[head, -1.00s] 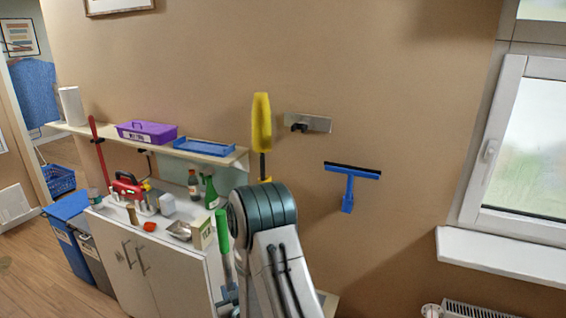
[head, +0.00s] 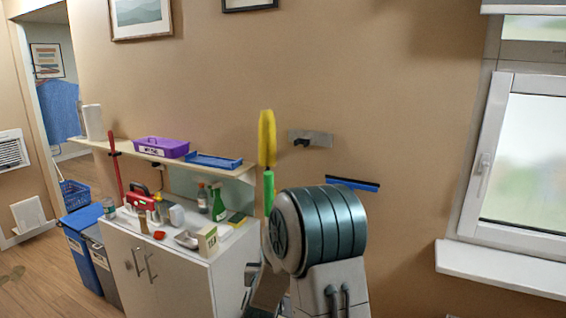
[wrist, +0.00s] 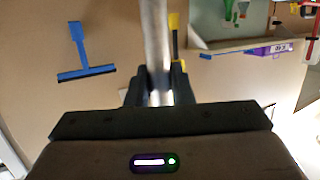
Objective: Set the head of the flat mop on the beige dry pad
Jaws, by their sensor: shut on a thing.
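In the wrist view a grey metal pole (wrist: 155,45) runs up between the dark fingers of my gripper (wrist: 157,88), which is shut on it. My arm hides most of the pole and the gripper there. The mop head is in neither view. The beige dry pad is not in view either.
A white cabinet (head: 172,281) with bottles and boxes on top stands left of my arm, under a wall shelf (head: 190,158). A yellow duster (head: 267,138), a metal holder (head: 321,139) and a blue squeegee (head: 352,184) hang on the wall.

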